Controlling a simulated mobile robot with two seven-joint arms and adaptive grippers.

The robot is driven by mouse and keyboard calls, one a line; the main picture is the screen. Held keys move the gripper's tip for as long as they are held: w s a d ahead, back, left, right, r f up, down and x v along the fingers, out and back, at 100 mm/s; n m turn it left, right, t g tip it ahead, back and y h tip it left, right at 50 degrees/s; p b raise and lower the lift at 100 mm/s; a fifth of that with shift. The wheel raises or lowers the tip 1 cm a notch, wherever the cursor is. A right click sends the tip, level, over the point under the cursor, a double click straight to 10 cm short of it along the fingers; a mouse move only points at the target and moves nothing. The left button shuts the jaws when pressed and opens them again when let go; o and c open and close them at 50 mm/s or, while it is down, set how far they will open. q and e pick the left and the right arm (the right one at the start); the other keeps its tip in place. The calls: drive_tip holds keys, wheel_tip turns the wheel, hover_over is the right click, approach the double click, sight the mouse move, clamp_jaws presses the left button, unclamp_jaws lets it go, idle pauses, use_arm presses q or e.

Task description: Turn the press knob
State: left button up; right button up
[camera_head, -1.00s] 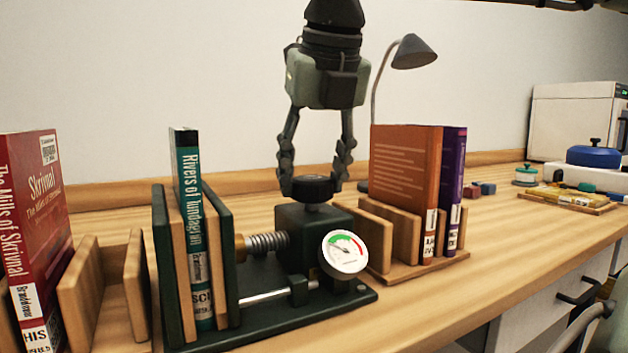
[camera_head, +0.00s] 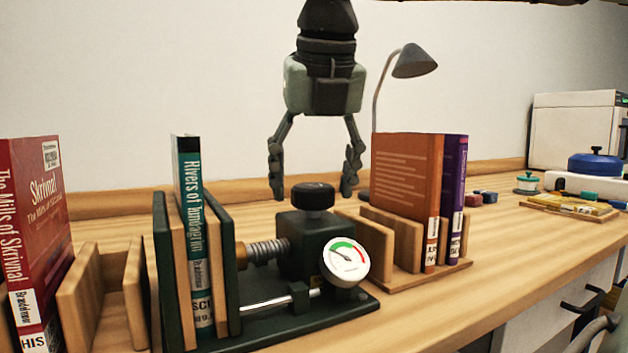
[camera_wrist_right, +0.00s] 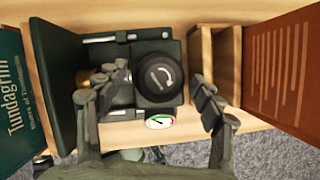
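The press knob (camera_head: 313,196) is a black round cap on top of the dark green press block (camera_head: 303,243). In the right wrist view the knob (camera_wrist_right: 160,77) shows a white curved arrow on its top. My right gripper (camera_head: 312,192) points down with its fingers spread wide, one on either side of the knob and apart from it. The press (camera_head: 290,325) has a spring screw and a dial gauge (camera_head: 346,261), and a teal book (camera_head: 192,235) stands upright between its boards. My left gripper is not in view.
A wooden holder with orange (camera_head: 405,195) and purple (camera_head: 453,200) books stands right of the press. A red book (camera_head: 38,240) stands at the left. A grey lamp (camera_head: 414,62) stands behind.

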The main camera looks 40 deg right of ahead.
drive_tip(key=v, duration=1.2)
drive_tip(key=shift+d, duration=0.1)
idle(0.4)
